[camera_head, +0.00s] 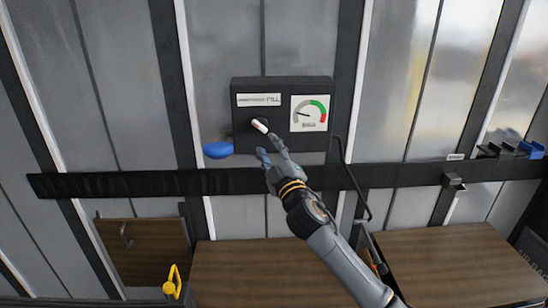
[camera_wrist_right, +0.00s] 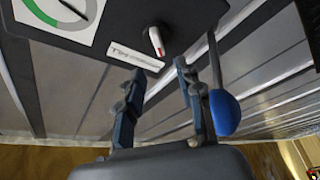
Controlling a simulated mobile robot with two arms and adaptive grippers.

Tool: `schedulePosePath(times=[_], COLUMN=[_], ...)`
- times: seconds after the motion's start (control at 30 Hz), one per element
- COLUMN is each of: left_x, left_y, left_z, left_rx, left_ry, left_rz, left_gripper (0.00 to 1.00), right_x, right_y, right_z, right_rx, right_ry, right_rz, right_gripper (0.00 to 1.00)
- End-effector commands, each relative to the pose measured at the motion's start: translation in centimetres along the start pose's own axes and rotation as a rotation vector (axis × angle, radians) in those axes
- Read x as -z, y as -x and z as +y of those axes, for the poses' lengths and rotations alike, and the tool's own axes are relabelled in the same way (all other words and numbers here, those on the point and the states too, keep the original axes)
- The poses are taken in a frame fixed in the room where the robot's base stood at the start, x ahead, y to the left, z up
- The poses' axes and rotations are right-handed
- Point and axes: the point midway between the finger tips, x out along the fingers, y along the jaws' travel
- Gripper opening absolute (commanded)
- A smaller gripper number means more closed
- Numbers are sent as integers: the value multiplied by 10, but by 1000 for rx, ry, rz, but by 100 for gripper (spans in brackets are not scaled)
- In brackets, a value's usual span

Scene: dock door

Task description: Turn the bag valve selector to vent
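The black valve box (camera_head: 241,88) is on the wall bar in the head view. Its selector (camera_head: 260,126) is a small white-and-red pointer, slanted, below a white label strip that seems to include "FILL". The selector also shows in the right wrist view (camera_wrist_right: 156,40), with red near one end. My right gripper (camera_head: 267,147) is just below the selector. In the right wrist view its two fingers (camera_wrist_right: 159,72) are apart, with nothing between them; the selector lies beyond the tips, apparently not touched. My left gripper is out of view.
A gauge (camera_head: 309,113) with a green and red arc is right of the selector. A blue knob (camera_head: 217,149) sticks out at the box's lower left, close beside a finger in the wrist view (camera_wrist_right: 224,112). A dark bar (camera_head: 120,184) crosses the wall. Brown panels (camera_head: 240,270) stand below.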

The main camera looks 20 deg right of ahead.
Motion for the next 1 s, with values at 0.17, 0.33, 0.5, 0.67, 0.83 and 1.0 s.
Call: schedulePosePath(times=[0.17, 0.33, 0.5, 0.67, 0.83, 1.0], left_x=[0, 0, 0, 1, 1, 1], left_y=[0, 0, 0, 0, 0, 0], left_z=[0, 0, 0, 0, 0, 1], left_rx=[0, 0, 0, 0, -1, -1], left_ry=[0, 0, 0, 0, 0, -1], left_rz=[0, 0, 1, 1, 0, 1], left_gripper=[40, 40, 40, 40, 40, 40], right_x=[0, 0, 0, 0, -5, -44], right_y=[27, 36, 36, 36, 41, 89], right_z=[0, 1, 1, 0, -5, -48], right_rx=[0, -1, -1, -1, 11, 101], right_ry=[1, 1, 1, 1, -15, -146], right_rz=[0, 0, 0, 0, -21, -204], right_gripper=[36, 36, 36, 36, 36, 36])
